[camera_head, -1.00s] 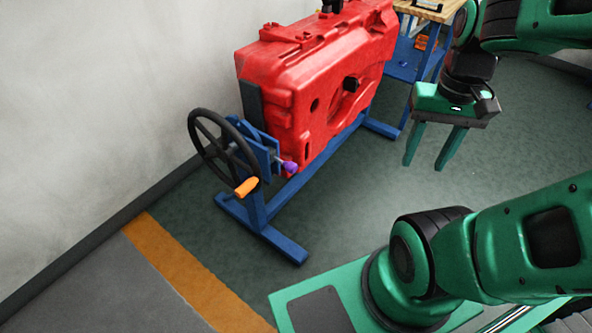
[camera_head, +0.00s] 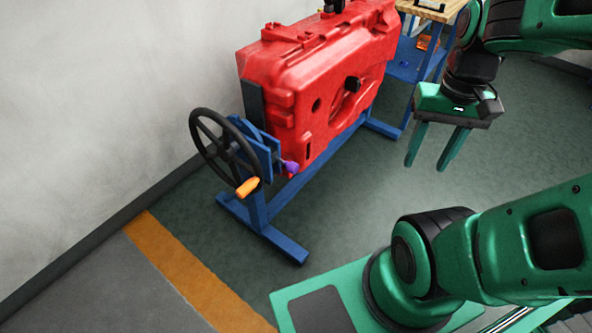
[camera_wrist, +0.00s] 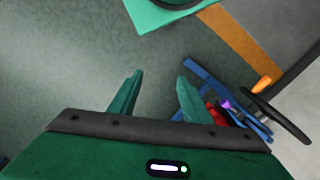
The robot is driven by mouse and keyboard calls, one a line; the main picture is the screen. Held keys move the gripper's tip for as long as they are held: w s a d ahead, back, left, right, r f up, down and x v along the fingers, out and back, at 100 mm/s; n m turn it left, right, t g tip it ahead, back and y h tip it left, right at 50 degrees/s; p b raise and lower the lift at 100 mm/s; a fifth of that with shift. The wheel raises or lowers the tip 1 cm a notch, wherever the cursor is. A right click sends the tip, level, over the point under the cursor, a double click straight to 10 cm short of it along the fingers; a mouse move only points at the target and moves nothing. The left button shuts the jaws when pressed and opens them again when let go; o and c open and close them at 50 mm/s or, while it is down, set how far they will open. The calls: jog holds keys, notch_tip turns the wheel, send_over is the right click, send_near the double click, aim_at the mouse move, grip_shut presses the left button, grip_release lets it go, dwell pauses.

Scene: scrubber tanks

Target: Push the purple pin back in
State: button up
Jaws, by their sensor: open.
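The purple pin (camera_head: 291,167) sticks out from the blue bracket of the stand, beside the black handwheel (camera_head: 224,152) and low at the near end of the red tank (camera_head: 312,95). How far it is out I cannot tell. My gripper (camera_head: 427,165) is open and empty, fingers pointing down, to the right of the tank and well apart from the pin. In the wrist view the purple pin (camera_wrist: 225,104) shows small, right of my gripper's fingers (camera_wrist: 160,88).
The blue stand (camera_head: 285,246) holds the tank, its feet on the green floor. An orange handle (camera_head: 247,187) juts from the wheel. A wooden-topped workbench (camera_head: 432,10) stands behind. A wall (camera_head: 90,100) closes the left. The floor between gripper and stand is clear.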

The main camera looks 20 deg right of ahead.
jog(key=shift+s+r, duration=0.15)
jog(key=shift+s, duration=0.2)
jog(key=c, duration=0.5)
jog(key=shift+s+n, duration=0.1)
jog(key=shift+n, duration=0.3)
jog(key=c, duration=0.5)
jog(key=w+f+n, duration=0.2)
jog(key=w+n, duration=0.1)
jog(key=n, duration=0.1)
jog(key=w+f+n+y, duration=0.1)
jog(key=w+f+n, duration=0.1)
jog(key=w+n, duration=0.2)
jog(key=w+a+f+n, duration=0.1)
jog(key=w+f+n, duration=0.2)
jog(key=w+n, duration=0.1)
jog(key=shift+a+f+n+y, duration=0.1)
jog(key=shift+n+y, duration=0.2)
grip_shut()
jog(key=w+a+f+n+t+y, duration=0.1)
jog(key=w+a+f+n+y, duration=0.1)
jog(key=w+a+f+n, duration=0.4)
jog(key=w+a+f+n+t+y, duration=0.1)
jog(key=w+a+f+n+y, duration=0.2)
jog(key=w+a+f+n, duration=0.4)
jog(key=shift+w+f+n+t, duration=0.4)
jog(key=shift+w+f+n, duration=1.5)
jog(key=shift+f, duration=1.5)
